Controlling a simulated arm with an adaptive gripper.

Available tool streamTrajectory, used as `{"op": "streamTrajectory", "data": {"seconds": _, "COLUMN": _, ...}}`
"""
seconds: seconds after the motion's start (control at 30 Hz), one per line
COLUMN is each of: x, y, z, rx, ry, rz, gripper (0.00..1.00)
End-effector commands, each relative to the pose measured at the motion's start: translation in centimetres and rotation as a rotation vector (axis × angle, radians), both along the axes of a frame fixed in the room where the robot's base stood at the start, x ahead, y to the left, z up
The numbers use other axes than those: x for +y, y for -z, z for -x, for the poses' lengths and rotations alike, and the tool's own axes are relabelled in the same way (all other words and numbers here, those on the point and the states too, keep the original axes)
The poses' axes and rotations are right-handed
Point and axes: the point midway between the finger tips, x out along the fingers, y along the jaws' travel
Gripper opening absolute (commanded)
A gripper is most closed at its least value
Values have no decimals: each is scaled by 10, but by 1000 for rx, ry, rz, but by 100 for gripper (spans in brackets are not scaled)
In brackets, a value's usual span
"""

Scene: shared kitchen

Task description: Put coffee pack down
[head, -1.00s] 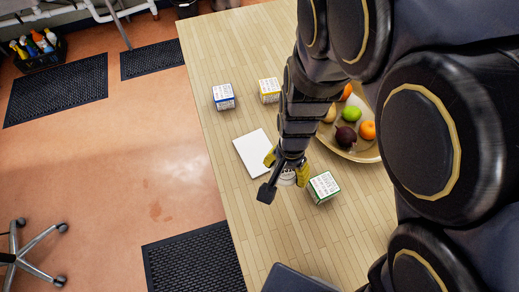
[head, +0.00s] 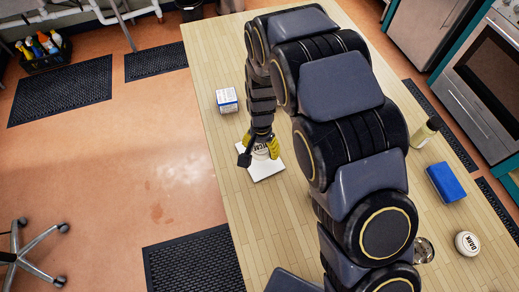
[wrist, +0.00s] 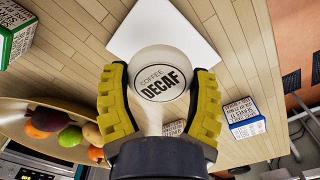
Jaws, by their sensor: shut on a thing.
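My gripper (wrist: 160,106) is shut on a round white coffee pack (wrist: 160,74) labelled "COFFEE DECAF", with a yellow finger on each side. In the head view, my gripper (head: 260,147) holds the pack over a flat white square (head: 264,172) on the wooden table. The square also shows behind the pack in the wrist view (wrist: 185,32). Whether the pack touches the square, I cannot tell.
A blue-edged box (head: 227,100) stands behind the square. A "DARK" pack (head: 467,243), blue block (head: 445,182) and bottle (head: 425,132) are at right.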

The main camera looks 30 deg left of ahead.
Motion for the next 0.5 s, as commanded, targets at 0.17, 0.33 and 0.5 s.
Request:
{"op": "streamTrajectory", "data": {"seconds": 0.17, "x": 6, "y": 8, "z": -7, "rx": -2, "ry": 0, "rz": -2, "gripper": 37}}
{"op": "streamTrajectory", "data": {"seconds": 0.33, "x": 8, "y": 23, "z": -9, "rx": 3, "ry": 1, "rz": 1, "gripper": 37}}
{"op": "streamTrajectory", "data": {"seconds": 0.5, "x": 8, "y": 45, "z": -9, "rx": 1, "ry": 1, "rz": 0, "gripper": 37}}
